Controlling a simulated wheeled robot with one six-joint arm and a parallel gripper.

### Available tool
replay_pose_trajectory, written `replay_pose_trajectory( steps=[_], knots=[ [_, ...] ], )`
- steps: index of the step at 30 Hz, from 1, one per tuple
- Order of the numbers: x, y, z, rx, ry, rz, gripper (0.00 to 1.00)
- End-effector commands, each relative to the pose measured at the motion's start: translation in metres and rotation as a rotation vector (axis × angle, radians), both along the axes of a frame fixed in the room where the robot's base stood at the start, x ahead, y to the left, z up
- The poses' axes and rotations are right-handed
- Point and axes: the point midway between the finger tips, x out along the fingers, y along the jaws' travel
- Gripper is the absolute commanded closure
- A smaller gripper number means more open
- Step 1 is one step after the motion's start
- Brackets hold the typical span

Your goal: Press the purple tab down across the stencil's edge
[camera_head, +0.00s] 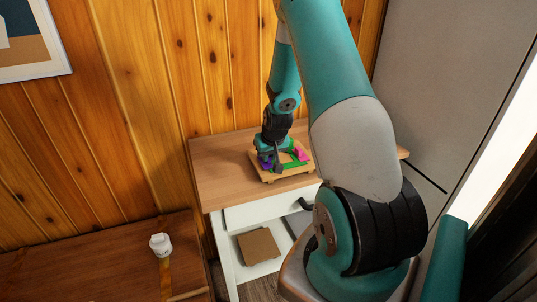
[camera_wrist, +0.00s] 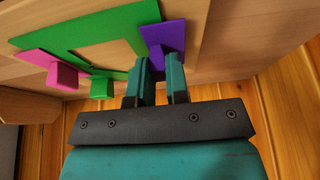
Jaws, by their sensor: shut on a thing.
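The purple tab (camera_wrist: 164,34) lies at the right corner of the green stencil (camera_wrist: 60,32) in the wrist view, partly overlapping its edge. My gripper (camera_wrist: 160,74) is shut on the purple tab, whose grip block is mostly hidden between the fingers. I cannot tell whether the tab is pressed flat. In the head view my gripper (camera_head: 272,163) is at the left part of the wooden board (camera_head: 271,180), and a bit of the purple tab (camera_head: 264,162) shows beside it.
A pink tab (camera_wrist: 62,76) with a block lies at the stencil's left corner, and a green block (camera_wrist: 101,87) is near it. The board stands on a wooden-topped cabinet (camera_head: 222,180) against a plank wall. A white jar (camera_head: 160,244) stands on a lower surface at left.

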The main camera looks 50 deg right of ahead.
Motion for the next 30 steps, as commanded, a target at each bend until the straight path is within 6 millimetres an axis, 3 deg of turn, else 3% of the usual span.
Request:
replay_pose_trajectory(
  steps=[11, 12, 16, 21, 22, 25, 30],
  knots=[
    [-0.0001, 0.0001, -0.0038, 0.0, 0.0, 0.0, 1.0],
    [-0.0001, 0.0001, -0.0038, 0.0, 0.0, 0.0, 0.82],
    [-0.0001, 0.0001, -0.0038, 0.0, 0.0, 0.0, 0.55],
    [0.0, 0.0001, -0.0037, 0.0, 0.0, 0.0, 0.55],
    [0.0, 0.0001, -0.0037, 0.0, 0.0, 0.0, 0.53],
    [0.0, 0.0001, -0.0037, 0.0, 0.0, 0.0, 0.3],
    [0.0, 0.0001, -0.0037, 0.0, 0.0, 0.0, 0.3]
  ],
)
